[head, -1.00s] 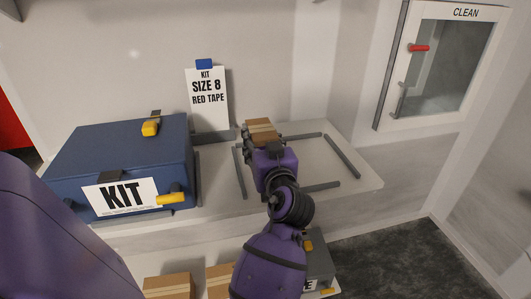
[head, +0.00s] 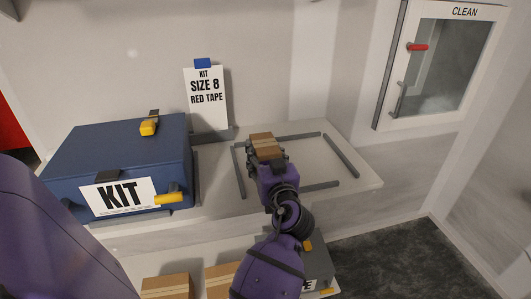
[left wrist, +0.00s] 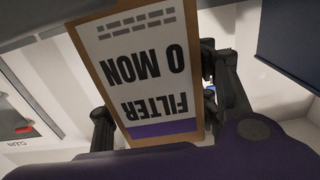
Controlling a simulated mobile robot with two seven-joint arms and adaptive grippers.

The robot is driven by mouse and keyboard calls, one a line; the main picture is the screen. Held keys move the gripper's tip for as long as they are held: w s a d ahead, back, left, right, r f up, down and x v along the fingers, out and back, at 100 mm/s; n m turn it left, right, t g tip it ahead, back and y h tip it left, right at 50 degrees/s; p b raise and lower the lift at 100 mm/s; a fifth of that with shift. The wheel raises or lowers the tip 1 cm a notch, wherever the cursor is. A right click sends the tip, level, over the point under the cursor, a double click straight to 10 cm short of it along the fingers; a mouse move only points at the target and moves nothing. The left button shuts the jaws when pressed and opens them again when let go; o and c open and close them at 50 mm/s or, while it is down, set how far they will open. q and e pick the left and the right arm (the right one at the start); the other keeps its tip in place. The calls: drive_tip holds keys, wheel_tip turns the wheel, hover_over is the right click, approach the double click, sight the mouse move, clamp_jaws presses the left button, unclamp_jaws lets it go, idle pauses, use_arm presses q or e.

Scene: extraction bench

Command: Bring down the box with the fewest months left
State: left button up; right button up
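My left gripper (head: 265,150) is shut on a small cardboard box (head: 262,140), one finger on each side, over the framed square (head: 313,158) on the upper shelf. I cannot tell whether the box touches the shelf. In the left wrist view the box (left wrist: 150,25) fills the space between the fingers (left wrist: 160,95). Its white label with a purple band is upside down and seems to read "FILTER" and "0 MON". Two more cardboard boxes, at left (head: 167,287) and right (head: 219,281), show on the lower level, their fronts cut off. My right gripper is out of view.
A blue KIT case (head: 120,160) with yellow latches stands left on the upper shelf. Behind it a card (head: 207,105) reads "KIT SIZE 8 RED TAPE". A grey case (head: 318,262) sits low, partly behind my arm. A CLEAN cabinet (head: 440,70) hangs at right. The square's right part is clear.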

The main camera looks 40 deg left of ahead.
use_arm(q)
drive_tip(key=shift+o, duration=1.2)
drive_tip(key=shift+d+r, duration=0.1)
drive_tip(key=shift+r, duration=0.25)
drive_tip(key=b+v, duration=0.3)
drive_tip(key=v, duration=0.8)
drive_tip(key=shift+s+d, duration=0.25)
drive_tip(key=shift+s, duration=0.1)
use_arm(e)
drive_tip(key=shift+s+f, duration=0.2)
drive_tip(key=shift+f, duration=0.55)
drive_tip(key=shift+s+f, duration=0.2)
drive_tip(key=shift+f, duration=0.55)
